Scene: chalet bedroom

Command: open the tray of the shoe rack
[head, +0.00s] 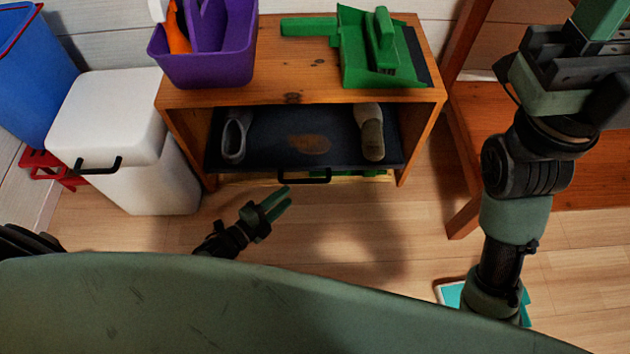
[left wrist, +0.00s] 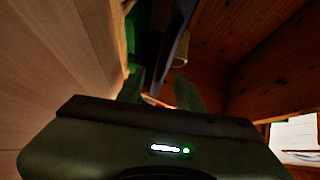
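The wooden shoe rack (head: 290,85) stands against the wall. Its dark tray (head: 270,146) carries a shoe at the left (head: 234,136) and another at the right (head: 371,132). A black handle (head: 318,177) is on the tray's front edge. My left gripper (head: 283,198) is low in front of the rack, just left of and below the handle, apart from it.
A purple caddy (head: 205,60) and a green dustpan set (head: 380,62) are on the rack top. A white bin (head: 115,120) stands left of the rack, wooden furniture (head: 465,170) at the right. Floor in front is mostly clear. A teal-edged item (head: 450,295) lies lower right.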

